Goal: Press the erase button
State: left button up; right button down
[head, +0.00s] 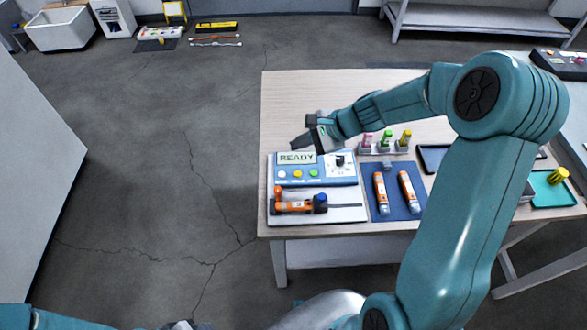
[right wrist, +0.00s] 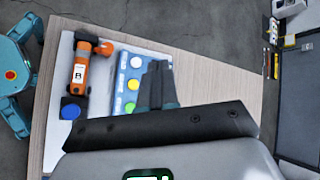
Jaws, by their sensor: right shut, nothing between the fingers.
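A blue and white control panel (head: 335,176) on the table shows READY on its display (head: 297,157). Below the display sit a white button (head: 283,174), a yellow button (head: 298,174) and a green button (head: 314,173). In the right wrist view the white (right wrist: 136,62), yellow (right wrist: 133,84) and green (right wrist: 130,107) buttons lie beside my fingers. Their labels are too small to read, so I cannot tell which is erase. My right gripper (head: 298,145) is shut and empty above the panel's back edge, near the display.
An orange device (head: 295,206) lies in front of the panel on a white base. Two orange-white tubes (head: 381,190) lie on a blue mat to the right. A rack with several coloured vials (head: 386,147) stands behind. The floor left of the table is clear.

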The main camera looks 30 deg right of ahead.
aim_at(301, 175)
jog(key=f+b, duration=0.2)
jog(key=f, duration=0.1)
jog(key=f+b, duration=0.5)
jog(key=shift+s+d+f, duration=0.15)
jog(key=shift+s+f, duration=0.1)
jog(key=shift+f, duration=0.15)
jog(key=shift+f+b, duration=0.1)
jog(key=shift+b, duration=0.25)
dwell(1.5)
jog(key=shift+f+b, duration=0.35)
jog(key=shift+b, duration=0.1)
